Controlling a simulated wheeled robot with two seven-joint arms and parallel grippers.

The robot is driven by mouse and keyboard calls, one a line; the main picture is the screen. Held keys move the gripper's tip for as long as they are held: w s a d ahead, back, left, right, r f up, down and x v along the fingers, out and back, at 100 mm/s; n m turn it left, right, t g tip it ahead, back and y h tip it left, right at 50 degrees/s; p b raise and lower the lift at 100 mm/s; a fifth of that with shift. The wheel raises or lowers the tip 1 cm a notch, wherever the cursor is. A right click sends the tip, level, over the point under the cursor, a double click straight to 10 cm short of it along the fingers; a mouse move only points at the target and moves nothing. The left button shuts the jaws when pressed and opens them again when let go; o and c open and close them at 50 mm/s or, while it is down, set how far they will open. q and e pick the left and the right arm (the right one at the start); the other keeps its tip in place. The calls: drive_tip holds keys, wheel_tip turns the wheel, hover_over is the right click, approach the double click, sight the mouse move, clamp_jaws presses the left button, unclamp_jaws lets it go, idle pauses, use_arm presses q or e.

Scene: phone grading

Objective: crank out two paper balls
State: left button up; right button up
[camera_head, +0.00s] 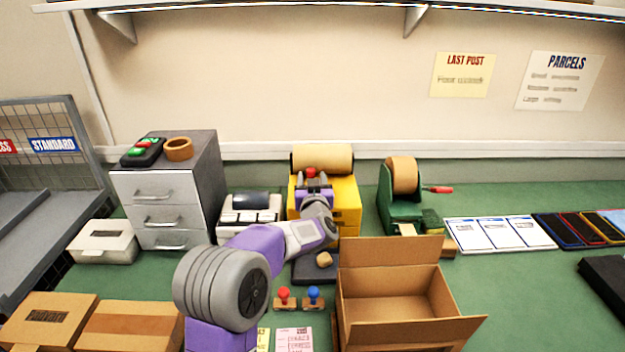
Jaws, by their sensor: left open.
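The yellow paper machine (349,207) stands at the back middle of the green bench, with a brown paper roll (322,158) on top. A red knob (310,172) shows at its front top. My left gripper (312,181) is at this knob, open; I cannot tell whether its fingers stand around the knob. My wrist hides much of the machine's front. One crumpled tan paper ball (324,259) lies on the dark tray (301,271) below the machine. My right gripper is not in view.
An open cardboard box (395,309) stands front right of the tray. Red (284,296) and blue (314,295) stamps stand before it. A green tape dispenser (400,190) is to the right, a grey drawer cabinet (166,190) to the left. Closed cartons (130,322) lie front left.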

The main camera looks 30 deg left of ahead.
use_arm(q)
drive_tip(key=shift+w+a, duration=0.4)
drive_tip(key=shift+w, duration=0.15)
clamp_jaws()
drive_tip(key=m+h+b, duration=0.1)
drive_tip(key=b, duration=0.1)
drive_tip(key=m+t+h+b, duration=0.1)
drive_tip(key=shift+w+a+f+h+b, duration=0.1)
drive_tip(key=shift+w+h+b, duration=0.2)
drive_tip(key=shift+b, duration=0.1)
drive_tip(key=shift+w+m+t+h+b, duration=0.15)
drive_tip(key=shift+m+t+h+b, duration=0.4)
drive_tip(key=shift+h, duration=0.25)
unclamp_jaws()
